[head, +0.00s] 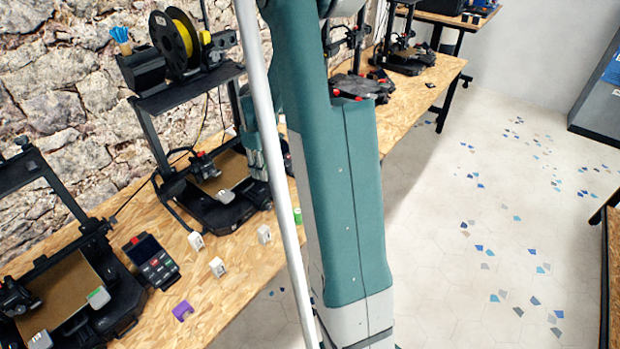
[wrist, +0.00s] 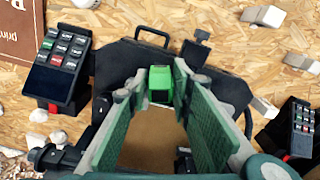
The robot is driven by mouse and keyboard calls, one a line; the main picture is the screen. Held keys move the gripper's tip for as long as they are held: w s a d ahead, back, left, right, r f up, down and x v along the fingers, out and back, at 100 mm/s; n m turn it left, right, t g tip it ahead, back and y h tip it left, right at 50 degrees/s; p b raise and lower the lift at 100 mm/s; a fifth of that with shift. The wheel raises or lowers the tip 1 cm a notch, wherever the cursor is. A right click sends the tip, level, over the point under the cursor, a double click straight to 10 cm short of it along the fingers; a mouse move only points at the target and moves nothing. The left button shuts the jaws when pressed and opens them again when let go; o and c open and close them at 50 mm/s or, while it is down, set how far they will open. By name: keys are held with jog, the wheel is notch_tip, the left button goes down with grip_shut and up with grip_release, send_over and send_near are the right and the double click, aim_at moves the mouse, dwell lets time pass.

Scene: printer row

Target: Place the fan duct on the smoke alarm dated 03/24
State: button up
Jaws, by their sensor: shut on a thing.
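My gripper (wrist: 156,82) is shut on a small green piece (wrist: 160,84) with a dark opening, which looks like the fan duct. It is held between the fingertips above a printer with a brown bed (wrist: 150,145). In the head view my gripper (head: 257,165) is partly hidden by a silver pole and my arm, near the middle printer; the held piece is not clear there. Small pale blocks stand on the table, among them one at the front (head: 217,266) and one farther right (head: 264,234). I cannot read any date or tell which thing is the smoke alarm dated 03/24.
The middle printer (head: 215,185) and the left printer (head: 70,290) stand on the wooden table. A keypad terminal (head: 150,262) lies between them. A purple piece (head: 183,311) and another green piece (head: 297,215) are near the front edge. Some bare tabletop shows around the blocks.

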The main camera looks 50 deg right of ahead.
jog(key=s+d+m, duration=0.1)
jog(key=s+d, duration=0.1)
jog(key=d, duration=0.4)
jog(key=s+d+m, duration=0.1)
jog(key=s+d, duration=0.2)
jog(key=d, duration=0.3)
jog(key=s+d+m+p, duration=0.1)
jog(key=s+d, duration=0.2)
jog(key=d, duration=0.3)
jog(key=shift+d+r, duration=0.15)
jog(key=shift+d, duration=0.05)
jog(key=shift+f+b, duration=0.45)
jog(key=shift+f, duration=2.65)
jog(key=shift+f, duration=0.1)
jog(key=shift+f+b, duration=0.3)
jog(key=shift+f, duration=1.55)
jog(key=shift+o, duration=1.4)
jog(key=shift+f, duration=0.15)
jog(key=o, duration=0.5)
jog(key=shift+c, duration=0.2)
